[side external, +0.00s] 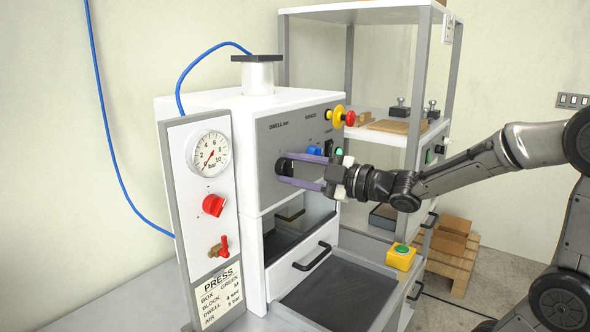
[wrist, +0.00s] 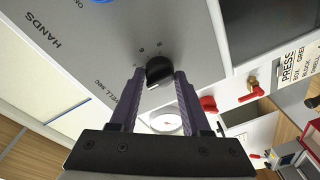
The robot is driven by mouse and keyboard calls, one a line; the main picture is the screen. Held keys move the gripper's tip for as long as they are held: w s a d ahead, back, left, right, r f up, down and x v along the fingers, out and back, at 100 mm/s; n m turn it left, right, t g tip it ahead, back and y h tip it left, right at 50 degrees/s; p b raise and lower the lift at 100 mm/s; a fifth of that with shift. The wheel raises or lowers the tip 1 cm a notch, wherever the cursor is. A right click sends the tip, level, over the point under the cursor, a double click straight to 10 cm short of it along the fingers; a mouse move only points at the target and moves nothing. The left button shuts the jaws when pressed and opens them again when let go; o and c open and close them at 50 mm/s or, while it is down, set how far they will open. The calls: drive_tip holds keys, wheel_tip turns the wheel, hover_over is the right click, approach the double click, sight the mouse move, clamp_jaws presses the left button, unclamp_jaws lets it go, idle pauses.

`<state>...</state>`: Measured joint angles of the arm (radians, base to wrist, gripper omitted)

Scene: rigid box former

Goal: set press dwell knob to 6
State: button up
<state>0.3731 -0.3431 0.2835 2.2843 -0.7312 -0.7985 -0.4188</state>
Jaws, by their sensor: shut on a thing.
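The dwell knob (wrist: 158,70) is a round black knob on the grey front panel (wrist: 188,40), beside lettering that seems to read DWELL. In the wrist view it sits between the two purple fingers of my gripper (wrist: 160,78), which is shut on it.
A card (side external: 220,300) seems to read DWELL 4 sec. A gauge (side external: 209,153) and red regulator knob (side external: 213,205) are left. A drawer handle (side external: 312,257) sticks out below.

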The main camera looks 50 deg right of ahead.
clamp_jaws()
drive_tip(key=shift+f+m+t+h, duration=0.1)
drive_tip(key=shift+m+t+h, duration=0.35)
drive_tip(key=shift+m, duration=3.75)
drive_tip(key=shift+m+t+h, duration=0.35)
drive_tip(key=shift+m+h, duration=0.1)
drive_tip(key=shift+m, duration=3.75)
drive_tip(key=shift+d, duration=0.1)
